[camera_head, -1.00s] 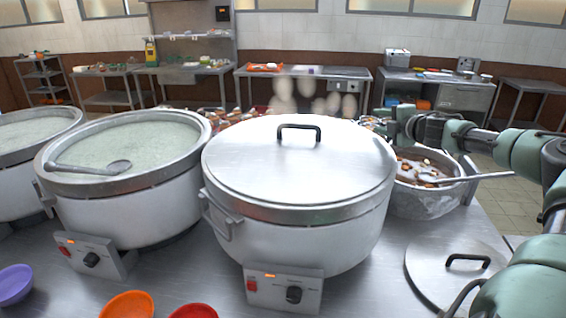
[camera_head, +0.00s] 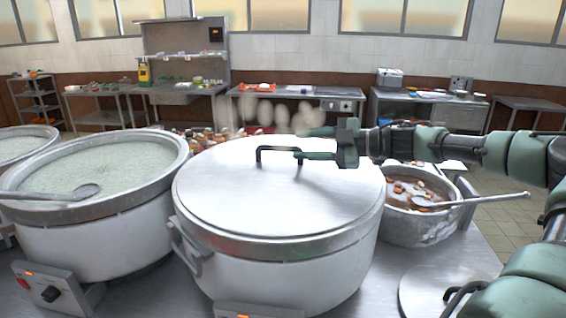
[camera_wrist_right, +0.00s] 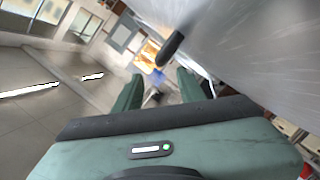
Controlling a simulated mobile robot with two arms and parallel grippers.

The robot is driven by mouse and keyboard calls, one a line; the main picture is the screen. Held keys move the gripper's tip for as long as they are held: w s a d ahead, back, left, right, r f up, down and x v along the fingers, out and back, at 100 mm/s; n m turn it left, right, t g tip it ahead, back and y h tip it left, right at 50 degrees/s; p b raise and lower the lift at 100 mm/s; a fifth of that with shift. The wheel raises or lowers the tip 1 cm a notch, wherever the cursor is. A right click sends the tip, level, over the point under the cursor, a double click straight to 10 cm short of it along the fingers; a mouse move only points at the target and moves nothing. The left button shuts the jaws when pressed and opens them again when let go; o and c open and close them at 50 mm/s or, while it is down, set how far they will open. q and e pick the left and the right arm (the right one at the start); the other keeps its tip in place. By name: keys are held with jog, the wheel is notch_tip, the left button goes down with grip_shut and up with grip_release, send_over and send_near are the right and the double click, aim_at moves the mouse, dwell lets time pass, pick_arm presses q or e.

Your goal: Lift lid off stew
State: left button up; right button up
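A large white pot (camera_head: 285,272) stands in the middle of the head view, covered by a flat silver lid (camera_head: 240,195) with a black bar handle (camera_head: 278,150). Its contents are hidden. Steam shows behind the lid. My right gripper (camera_head: 305,144) reaches in from the right, just above the lid, with its fingers apart and pointing at the handle's right side. In the right wrist view, the gripper (camera_wrist_right: 157,88) shows both fingers apart, with the black handle (camera_wrist_right: 172,47) ahead of them. Nothing is visibly gripped. My left gripper is not in view.
An open pot of pale congee (camera_head: 95,170) with a ladle (camera_head: 60,194) stands left. A metal bowl (camera_head: 415,222) of brown stew with a ladle stands right. Another lid (camera_head: 425,292) lies on the counter at front right. Steel tables line the back wall.

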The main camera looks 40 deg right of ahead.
aim_at(279, 149)
jog(key=shift+a+f, duration=0.15)
jog(key=shift+f, duration=0.2)
jog(key=shift+w+a+f+p, duration=0.25)
jog(key=shift+w+f+p, duration=0.1)
jog(key=shift+w+p, duration=0.35)
jog(key=shift+w+f, duration=0.1)
jog(key=shift+w, duration=0.25)
jog(key=shift+w+a+p, duration=0.15)
jog(key=shift+w+p, duration=0.15)
jog(key=shift+p, duration=0.05)
jog(key=shift+p+x, duration=0.85)
jog(key=shift+x, duration=0.05)
jog(key=shift+w+f, duration=0.2)
jog(key=shift+w, duration=0.1)
jog(key=shift+w+a+f+b, duration=0.15)
jog(key=shift+w+b, duration=0.3)
jog(key=shift+b, duration=0.2)
jog(key=shift+w+a, duration=0.25)
jog(key=shift+w, duration=0.15)
jog(key=shift+c, duration=0.3)
